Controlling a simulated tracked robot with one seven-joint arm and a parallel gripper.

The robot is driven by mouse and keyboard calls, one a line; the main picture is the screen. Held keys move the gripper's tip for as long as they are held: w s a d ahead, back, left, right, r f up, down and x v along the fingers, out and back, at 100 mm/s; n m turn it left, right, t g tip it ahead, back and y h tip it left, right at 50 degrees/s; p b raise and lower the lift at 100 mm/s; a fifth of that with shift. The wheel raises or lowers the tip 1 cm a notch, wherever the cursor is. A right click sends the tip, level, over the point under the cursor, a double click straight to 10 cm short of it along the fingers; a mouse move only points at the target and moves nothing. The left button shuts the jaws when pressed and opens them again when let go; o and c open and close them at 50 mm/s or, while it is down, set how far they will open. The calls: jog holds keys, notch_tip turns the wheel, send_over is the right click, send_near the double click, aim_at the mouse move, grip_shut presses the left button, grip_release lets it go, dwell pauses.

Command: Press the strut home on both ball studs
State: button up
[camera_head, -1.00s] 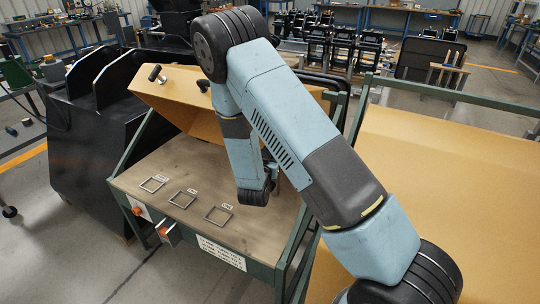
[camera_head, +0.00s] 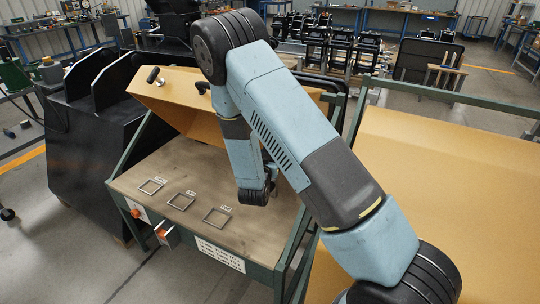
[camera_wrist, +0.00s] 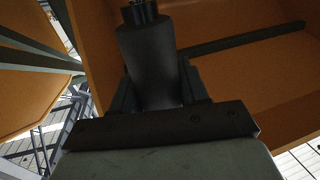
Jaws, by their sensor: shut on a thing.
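My gripper (camera_wrist: 158,100) is shut on the dark strut (camera_wrist: 148,55) in the wrist view. The strut's thick cylinder points up the picture, and its narrower end (camera_wrist: 140,12) reaches the top edge, where it is cut off. The orange hatch (camera_wrist: 235,80) fills much of the wrist view behind the strut. The raised orange hatch (camera_head: 180,102) shows there beside my arm. I cannot make out either ball stud, nor whether the strut touches one.
A bench top (camera_head: 150,170) with several square outlines lies below the hatch, in a green frame (camera_head: 130,152). Black handles (camera_head: 153,75) stick out of the hatch. A black machine (camera_head: 90,150) stands left and a large tan panel (camera_head: 450,180) right. A dark bar (camera_wrist: 245,38) crosses the wrist view.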

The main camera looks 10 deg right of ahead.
jog(key=shift+w+d, duration=0.1)
jog(key=o, duration=1)
jog(key=v, duration=1.3)
jog(key=shift+s+f, duration=0.1)
jog(key=shift+s, duration=0.25)
